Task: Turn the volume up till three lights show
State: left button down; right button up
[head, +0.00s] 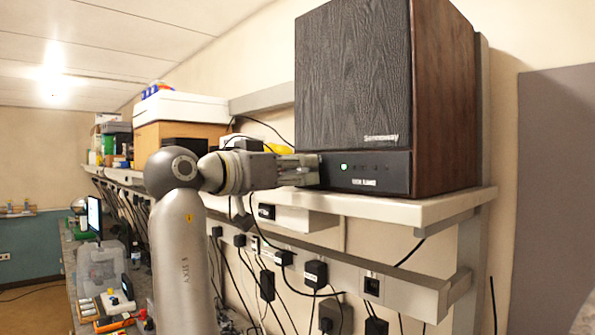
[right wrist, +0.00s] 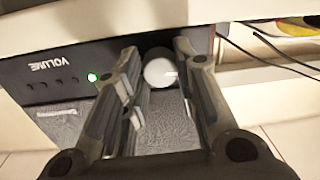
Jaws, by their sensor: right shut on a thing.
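The speaker (head: 353,75) is a tall dark box with wood-grain sides on a wall shelf. Its black front panel (head: 385,185) has a row of small lights; one light (head: 344,167) glows green and those to its right are dark. In the right wrist view, upside down, the panel reads VOLUME and again only the light (right wrist: 92,77) nearest the knob is lit. The round pale volume knob (right wrist: 158,72) sits between the fingers of my right gripper (right wrist: 160,75), which is shut on it. In the head view the gripper (head: 305,170) hides the knob. My left gripper is not in view.
The white shelf (head: 420,208) runs under the speaker, with plugs and cables (head: 315,272) hanging below. A cardboard box (head: 175,132) and white box (head: 180,106) stand left of the speaker. A cluttered bench (head: 105,300) lies lower left.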

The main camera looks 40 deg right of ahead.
jog(key=shift+c, duration=0.7)
jog(key=m+b, duration=0.1)
jog(key=m, duration=0.3)
jog(key=shift+b, duration=0.4)
jog(key=o, duration=1)
jog(key=shift+o, duration=0.2)
jog(key=shift+a, duration=0.1)
jog(key=s+a, duration=0.1)
jog(key=a, duration=1)
jog(key=shift+s+a+f, duration=0.15)
jog(key=shift+s+a, duration=0.1)
jog(key=shift+a, duration=0.15)
